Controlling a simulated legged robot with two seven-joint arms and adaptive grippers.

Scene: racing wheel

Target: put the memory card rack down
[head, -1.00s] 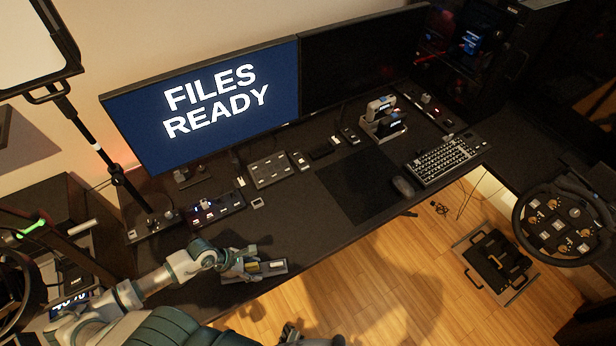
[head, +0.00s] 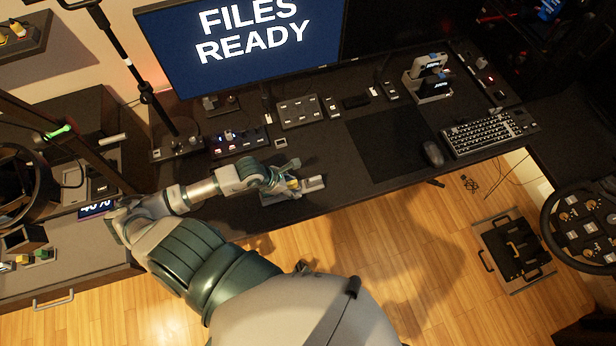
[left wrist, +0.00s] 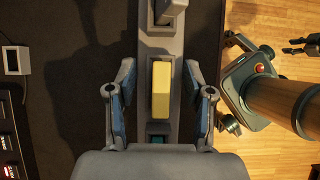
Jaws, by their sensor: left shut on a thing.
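The memory card rack (head: 312,184) is a long grey strip at the desk's front edge, left of centre in the head view. In the left wrist view the rack (left wrist: 160,48) runs lengthwise between the fingers, with a yellow card (left wrist: 161,90), a grey card and a teal one in its slots. Whether the rack's underside touches the desk is hidden. A dark part beside my body (head: 303,267) may be my right gripper; its fingers are unclear.
The desk (head: 335,160) has bare surface around the rack. Behind it are a button panel (head: 298,111) and several small devices. A mouse (head: 432,153), keyboard (head: 490,132) and white card dock (head: 428,80) are to the right. The floor lies beyond the front edge.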

